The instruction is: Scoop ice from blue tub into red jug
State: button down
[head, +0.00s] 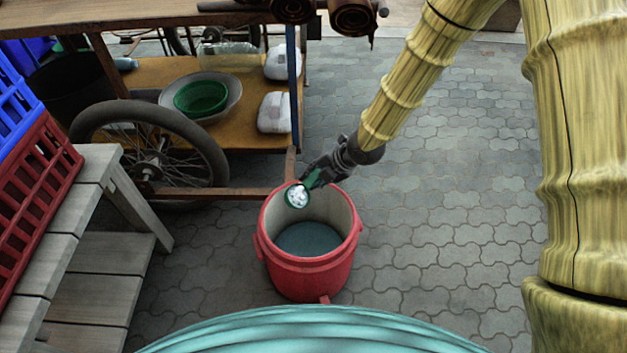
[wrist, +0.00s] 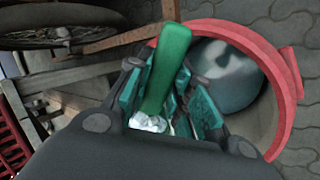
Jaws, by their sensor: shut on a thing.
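The red jug (head: 309,273) stands open on the paving in the middle of the head view, with a pale inner wall and a dark grey-blue bottom. Its red rim also shows in the wrist view (wrist: 287,75). My gripper (head: 314,181) is shut on a green scoop (head: 291,203), above the back left rim of the jug. White ice (head: 299,196) lies in the scoop's bowl. In the wrist view the green scoop (wrist: 167,65) sits between the fingers, with some ice (wrist: 148,123) beside it. No blue tub is clearly in view.
A wooden cart with a wheel (head: 150,160) stands at the back left, bearing a green bowl (head: 200,97) and white bundles. A grey wooden bench (head: 85,200) with blue and red crates (head: 35,185) is at left.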

jog(key=shift+d+f+t+y+b, duration=0.2)
jog(key=shift+t+y+b, duration=0.35)
jog(key=shift+b, duration=1.1)
jog(key=t+y+b, duration=0.1)
jog(key=y+b, duration=0.1)
jog(key=b, duration=0.1)
jog(key=d+t+y+b, duration=0.1)
jog(key=y+b, duration=0.1)
jog(key=b, duration=0.1)
jog(key=s+t+y+b, duration=0.1)
jog(key=y+b, duration=0.1)
jog(key=b, duration=0.1)
jog(key=shift+d+f+b, duration=0.15)
jog(key=shift+b, duration=0.15)
jog(key=shift+d+r+t+y+b, duration=0.2)
jog(key=shift+t+y+b, duration=0.15)
jog(key=shift+y+b, duration=0.35)
